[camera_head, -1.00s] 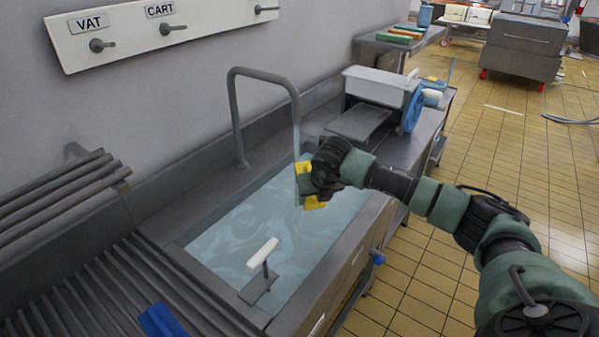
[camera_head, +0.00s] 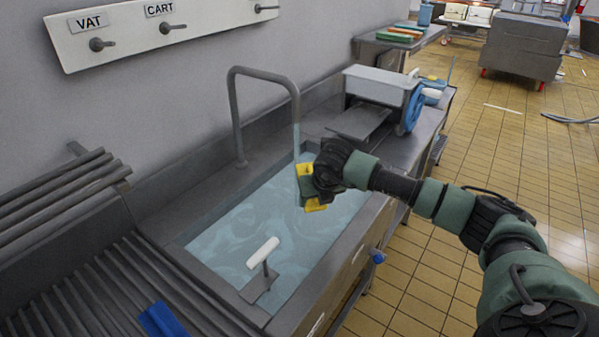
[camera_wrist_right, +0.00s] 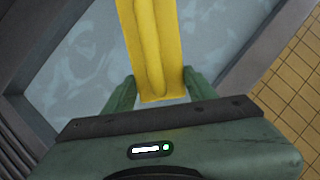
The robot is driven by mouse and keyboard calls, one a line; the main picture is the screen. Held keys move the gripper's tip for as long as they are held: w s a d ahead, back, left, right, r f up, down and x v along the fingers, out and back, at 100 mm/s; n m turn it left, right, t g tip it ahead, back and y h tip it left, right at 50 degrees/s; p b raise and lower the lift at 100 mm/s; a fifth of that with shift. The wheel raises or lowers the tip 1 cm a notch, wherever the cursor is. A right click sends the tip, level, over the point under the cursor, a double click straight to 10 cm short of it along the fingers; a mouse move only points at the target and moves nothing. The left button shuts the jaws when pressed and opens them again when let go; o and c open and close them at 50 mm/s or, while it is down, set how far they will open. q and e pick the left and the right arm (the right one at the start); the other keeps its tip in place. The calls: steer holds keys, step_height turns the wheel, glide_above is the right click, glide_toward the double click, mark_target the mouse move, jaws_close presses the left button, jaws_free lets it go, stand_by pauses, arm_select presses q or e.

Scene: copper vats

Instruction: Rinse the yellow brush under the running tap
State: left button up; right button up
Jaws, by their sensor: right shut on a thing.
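My right gripper (camera_head: 314,190) is shut on the yellow brush (camera_head: 306,170) and holds it above the water in the sink. The tap (camera_head: 264,75) is a grey gooseneck pipe, and a pale stream of water (camera_head: 297,138) falls from its end. The stream meets the brush at its left side. In the right wrist view the yellow brush (camera_wrist_right: 152,45) stands up between the two green fingers (camera_wrist_right: 160,92). Its bristles cannot be made out. My left gripper is not in view.
The grey sink (camera_head: 225,268) holds rippling water. A white-handled lever (camera_head: 263,252) stands at its near end. A slatted rack (camera_head: 120,290) lies at the left. A hook board (camera_head: 160,25) hangs on the wall.

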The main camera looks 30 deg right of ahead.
steer(key=shift+r, duration=0.1)
stand_by(0.4)
steer(key=shift+s+a+r+p, duration=0.2)
steer(key=shift+s+r+p, duration=0.1)
steer(key=shift+s+r, duration=0.15)
steer(key=s+r, duration=0.1)
steer(key=s, duration=0.1)
steer(key=s+a+r+p, duration=0.1)
steer(key=r, duration=0.1)
steer(key=shift+s+a, duration=0.1)
steer(key=shift+s, duration=0.3)
